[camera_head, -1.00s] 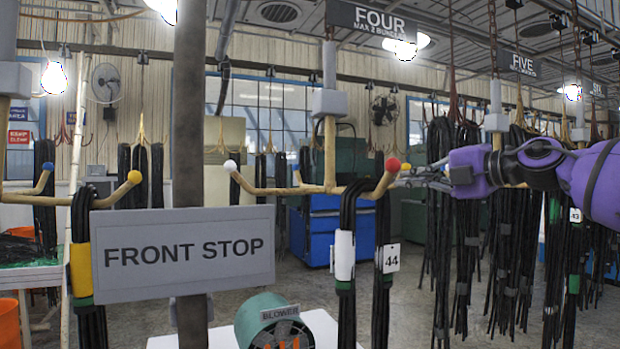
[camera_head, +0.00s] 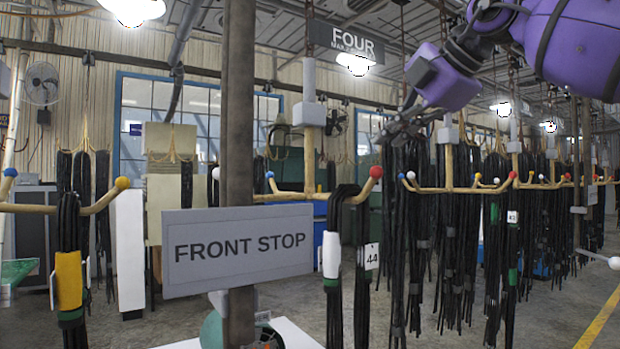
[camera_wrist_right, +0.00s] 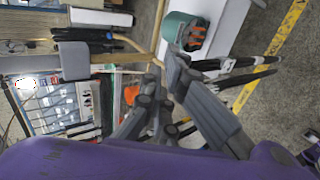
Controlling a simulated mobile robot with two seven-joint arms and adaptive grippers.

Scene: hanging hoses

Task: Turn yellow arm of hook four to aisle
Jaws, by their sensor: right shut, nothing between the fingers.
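Hook four hangs under the FOUR sign (camera_head: 353,42), a wooden post (camera_head: 310,150) below a grey box. Its wooden arms end in a white ball (camera_head: 215,173), a blue ball (camera_head: 270,174) and a red ball (camera_head: 376,171). I cannot make out a yellow ball on hook four now. Black hoses (camera_head: 340,230) with a white band and a 44 tag hang on its red-ball side. My right gripper (camera_head: 388,132) is shut and empty, pointing down-left above the red ball, apart from it. Its fingers also show in the wrist view (camera_wrist_right: 166,75). My left gripper is out of view.
A FRONT STOP sign (camera_head: 238,247) on a grey pole (camera_head: 238,130) stands in front of hook four. Hook five's hoses (camera_head: 410,240) hang close on the right. A yellow ball (camera_head: 122,183) tips another hook at left. The blower (camera_wrist_right: 188,32) stands on a white table below.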

